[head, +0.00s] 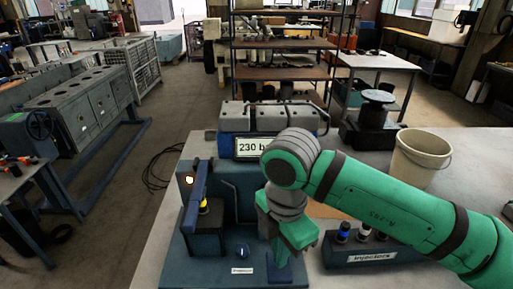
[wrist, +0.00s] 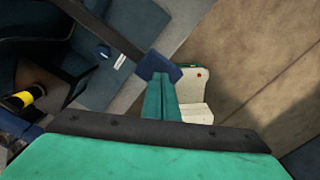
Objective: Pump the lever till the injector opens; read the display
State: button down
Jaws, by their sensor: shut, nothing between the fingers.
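The blue test stand (head: 190,258) stands on the bench left of my gripper. In the wrist view the lever (wrist: 108,30) is a dark bar ending in a blue paddle (wrist: 160,66). My gripper (head: 283,258) is shut and empty, its fingertips (wrist: 162,80) at the paddle; I cannot tell whether they touch.
A rack of injectors (head: 360,258) stands right of my gripper, partly behind my arm. A cream bucket (head: 421,158) stands farther back on the bench. A blue engine block with grey covers (head: 268,117) is behind the display. Bare bench lies to the right of the bucket.

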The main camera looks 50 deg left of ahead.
aim_at(278, 271)
jog(key=shift+w+f, duration=0.2)
jog(key=shift+f, duration=1.2)
jog(key=shift+s+a+f, duration=0.1)
jog(key=shift+a+f, duration=0.1)
jog(key=shift+f, duration=2.25)
jog(key=shift+d+r, duration=0.15)
jog(key=shift+r, duration=1.8)
jog(key=shift+d+r, duration=0.15)
jog(key=shift+r, duration=1.75)
jog(key=shift+s, duration=0.1)
jog(key=shift+s+a+r, duration=0.1)
jog(key=shift+r, duration=1.9)
